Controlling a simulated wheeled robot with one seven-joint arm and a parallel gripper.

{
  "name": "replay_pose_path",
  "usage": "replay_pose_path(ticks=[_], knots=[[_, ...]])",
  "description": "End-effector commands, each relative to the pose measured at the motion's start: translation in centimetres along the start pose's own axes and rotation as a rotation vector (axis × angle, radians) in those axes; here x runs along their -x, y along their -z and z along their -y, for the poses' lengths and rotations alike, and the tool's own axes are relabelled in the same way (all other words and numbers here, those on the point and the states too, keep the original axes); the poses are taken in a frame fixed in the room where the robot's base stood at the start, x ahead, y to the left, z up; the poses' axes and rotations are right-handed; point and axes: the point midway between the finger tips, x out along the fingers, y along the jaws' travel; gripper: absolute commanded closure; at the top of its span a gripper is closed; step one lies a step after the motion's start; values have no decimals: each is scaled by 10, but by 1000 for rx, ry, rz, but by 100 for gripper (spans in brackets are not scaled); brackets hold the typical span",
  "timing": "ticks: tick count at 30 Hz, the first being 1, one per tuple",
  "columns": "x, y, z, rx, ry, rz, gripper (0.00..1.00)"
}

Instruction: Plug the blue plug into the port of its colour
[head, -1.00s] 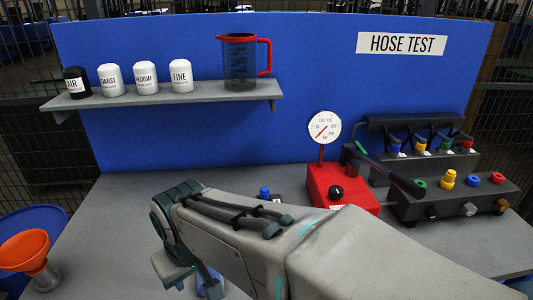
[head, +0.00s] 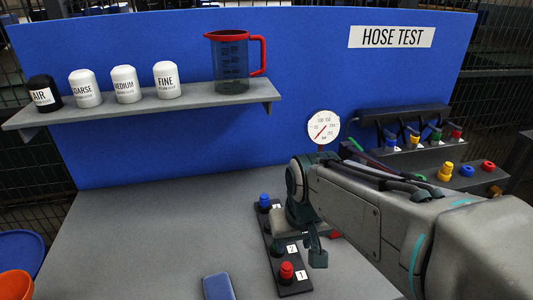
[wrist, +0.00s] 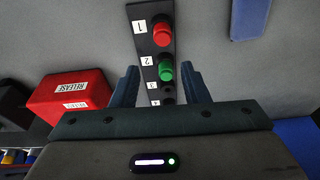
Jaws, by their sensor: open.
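The blue plug (head: 264,201) stands at the far end of a black numbered strip (head: 296,288), left of my gripper in the head view. My gripper (head: 300,250) is over the strip, its fingertips partly hidden there. In the wrist view its blue fingers (wrist: 161,88) are open and apart, with nothing between them gripped. The red plug (wrist: 161,30) at number 1 and the green plug (wrist: 165,71) at number 2 show in the wrist view; the blue plug is hidden there. A round blue port (head: 467,170) is on the panel at right, between yellow and red ones.
A red RELEASE box (wrist: 68,100) lies beside the strip. A gauge (head: 323,127) stands behind my arm. Hoses with coloured ends (head: 414,141) hang above the ports. A flat blue object (head: 218,288) lies at the front. The counter's left part is clear. A shelf (head: 140,108) holds canisters and a jug.

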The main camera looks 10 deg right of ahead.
Motion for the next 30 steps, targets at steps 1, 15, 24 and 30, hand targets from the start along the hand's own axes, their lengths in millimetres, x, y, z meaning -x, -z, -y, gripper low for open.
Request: replay_pose_path(ticks=[1,15,24,30], knots=[[7,18,1,0,7,17,59],[-11,176,5,-6,18,155,59],[-52,236,8,8,-8,213,59],[-64,247,9,14,-16,224,59]])
